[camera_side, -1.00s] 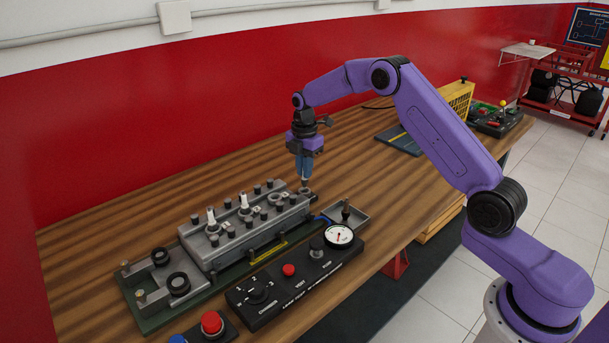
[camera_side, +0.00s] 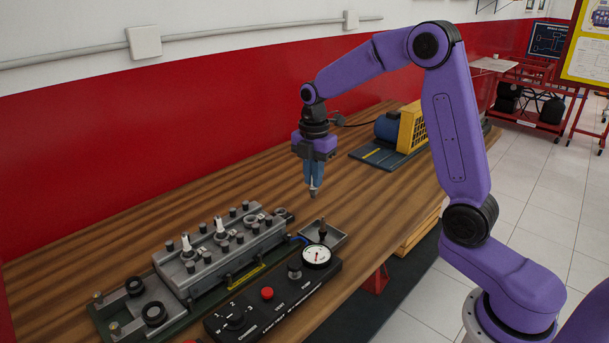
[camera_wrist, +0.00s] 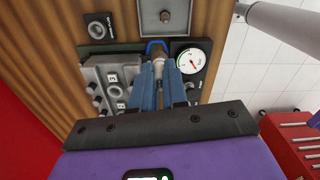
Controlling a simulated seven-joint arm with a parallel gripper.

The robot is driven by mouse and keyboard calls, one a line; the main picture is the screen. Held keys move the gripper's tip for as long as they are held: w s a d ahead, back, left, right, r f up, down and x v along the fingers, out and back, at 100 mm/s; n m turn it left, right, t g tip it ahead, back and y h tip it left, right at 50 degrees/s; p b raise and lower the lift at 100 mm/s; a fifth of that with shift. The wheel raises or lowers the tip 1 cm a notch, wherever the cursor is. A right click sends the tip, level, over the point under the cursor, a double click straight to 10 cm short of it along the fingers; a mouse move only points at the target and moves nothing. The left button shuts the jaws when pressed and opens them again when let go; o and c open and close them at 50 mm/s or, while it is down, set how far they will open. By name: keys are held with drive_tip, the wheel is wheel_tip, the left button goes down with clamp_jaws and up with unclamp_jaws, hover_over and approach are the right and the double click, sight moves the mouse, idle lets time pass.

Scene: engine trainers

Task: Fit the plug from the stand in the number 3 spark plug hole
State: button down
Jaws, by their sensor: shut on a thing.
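My gripper (camera_side: 313,182) is shut on the spark plug (camera_side: 313,194), which points down, above the bench and clear of it. In the wrist view my gripper (camera_wrist: 158,88) holds the plug (camera_wrist: 158,58) between its blue fingers; most of the plug is hidden. The grey engine block (camera_side: 215,258) is below and left of my gripper. Two white plugs stand in its holes. The round stand (camera_side: 281,213), at the block's far end, looks empty.
A grey tray (camera_side: 336,238) with a dark upright piece lies right of the block. A black panel (camera_side: 262,318) with a gauge (camera_side: 316,256) and knobs is in front. A motor unit with a yellow guard (camera_side: 411,128) stands behind.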

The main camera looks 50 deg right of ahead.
drive_tip(key=shift+w+a+r, duration=0.15)
drive_tip(key=shift+w+a, duration=0.05)
drive_tip(key=shift+a, duration=0.15)
drive_tip(key=w+a, duration=1.1)
drive_tip(key=shift+s+f, duration=0.15)
drive_tip(key=shift+f, duration=1.3)
drive_tip(key=shift+s+f, duration=0.1)
drive_tip(key=shift+f, duration=1.3)
drive_tip(key=shift+f, duration=0.95)
drive_tip(key=c, duration=0.7)
unclamp_jaws()
drive_tip(key=shift+r, duration=0.1)
drive_tip(key=shift+r, duration=3.45)
